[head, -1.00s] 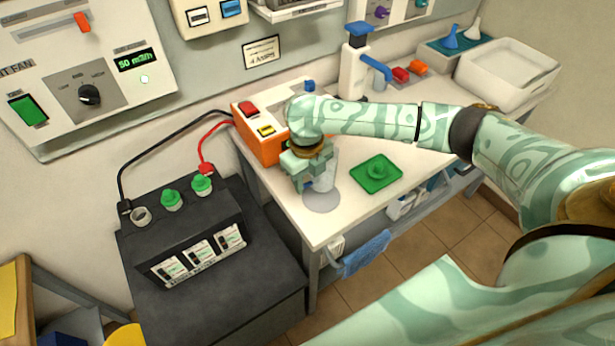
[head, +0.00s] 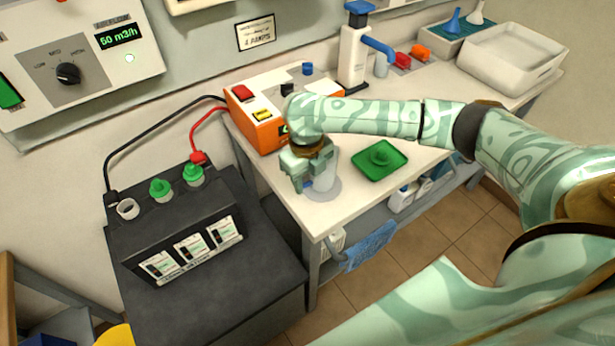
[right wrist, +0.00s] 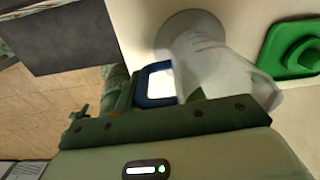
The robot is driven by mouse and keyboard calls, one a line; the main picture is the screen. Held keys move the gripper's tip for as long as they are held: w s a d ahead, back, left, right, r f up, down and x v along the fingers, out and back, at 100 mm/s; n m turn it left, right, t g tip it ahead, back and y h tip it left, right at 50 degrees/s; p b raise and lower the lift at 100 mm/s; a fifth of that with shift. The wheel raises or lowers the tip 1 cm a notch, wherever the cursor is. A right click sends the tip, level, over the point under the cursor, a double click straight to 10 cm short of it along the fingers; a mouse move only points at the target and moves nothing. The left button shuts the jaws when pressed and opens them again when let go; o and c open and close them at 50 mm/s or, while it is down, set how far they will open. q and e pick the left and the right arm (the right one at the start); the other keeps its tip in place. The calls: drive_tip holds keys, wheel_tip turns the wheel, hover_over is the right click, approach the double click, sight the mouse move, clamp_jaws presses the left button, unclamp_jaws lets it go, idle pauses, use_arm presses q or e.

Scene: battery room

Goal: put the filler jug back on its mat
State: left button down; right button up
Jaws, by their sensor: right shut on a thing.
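The filler jug (head: 326,177) is pale and translucent, and its blue handle (right wrist: 152,88) shows in the right wrist view. My right gripper (head: 308,172) is shut on the jug at the near left end of the white bench. The jug looks roughly upright, and the gripper hides part of it. Its mat, a round grey disc (head: 322,199), lies on the bench under the jug. In the right wrist view the mat (right wrist: 182,20) is partly covered by the jug's lower end. I cannot tell whether the jug touches it. My left gripper is not in view.
A green tray (head: 398,163) with a green piece in it lies right of the jug. An orange charger (head: 268,132) stands behind the gripper. A black battery (head: 185,225) with green caps is to the left. The bench's front edge is close to the mat.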

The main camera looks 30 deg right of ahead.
drive_tip(key=shift+f, duration=0.4)
drive_tip(key=o, duration=1)
drive_tip(key=shift+w+a+r+p, duration=0.1)
drive_tip(key=shift+r+p, duration=1.3)
drive_tip(key=shift+r, duration=2.7)
drive_tip(key=shift+a+r+p, duration=0.1)
drive_tip(key=shift+r+p, duration=1.25)
drive_tip(key=shift+r, duration=2.7)
